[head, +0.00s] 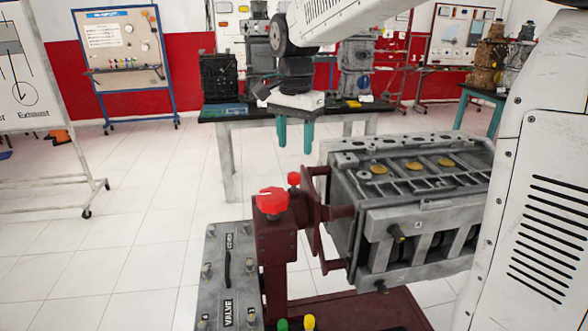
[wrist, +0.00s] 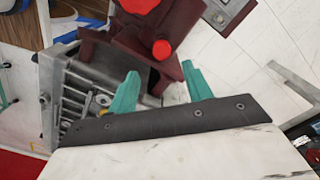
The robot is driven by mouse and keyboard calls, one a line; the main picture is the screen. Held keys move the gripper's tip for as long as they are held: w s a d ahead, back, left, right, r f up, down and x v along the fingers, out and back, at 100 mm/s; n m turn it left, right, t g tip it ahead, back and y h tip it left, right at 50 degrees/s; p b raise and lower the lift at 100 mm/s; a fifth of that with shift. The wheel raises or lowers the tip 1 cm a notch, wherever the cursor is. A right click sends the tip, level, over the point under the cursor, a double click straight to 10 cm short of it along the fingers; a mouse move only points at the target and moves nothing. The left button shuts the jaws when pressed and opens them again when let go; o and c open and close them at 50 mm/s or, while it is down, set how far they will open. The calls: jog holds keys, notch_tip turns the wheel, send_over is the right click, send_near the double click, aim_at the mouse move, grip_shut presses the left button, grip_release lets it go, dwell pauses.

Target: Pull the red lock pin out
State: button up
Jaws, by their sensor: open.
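A small round red knob (head: 293,179), which looks like the lock pin's head, sits on the dark red engine stand (head: 276,245). A larger red knob (head: 272,200) is on top of the stand's post, nearer the head camera. My gripper (head: 295,146) is open and empty, its two teal fingers pointing down above the small knob in the head view. In the wrist view the small knob (wrist: 162,49) shows just beyond the gap between the fingertips of my gripper (wrist: 160,72), apart from both. The larger knob (wrist: 138,4) is cut by the top edge. The pin's shaft is hidden.
A grey engine block (head: 400,215) is mounted on the stand, to the right. A grey valve panel (head: 228,275) is at lower left. A workbench (head: 225,115) with engine parts stands behind.

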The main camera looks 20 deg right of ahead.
aim_at(294, 173)
jog(key=shift+w+f, duration=0.2)
jog(key=shift+f, duration=0.15)
notch_tip(294, 173, down, 7)
jog(key=shift+f, duration=0.1)
grip_shut()
jog(key=shift+r, duration=2.3)
grip_release()
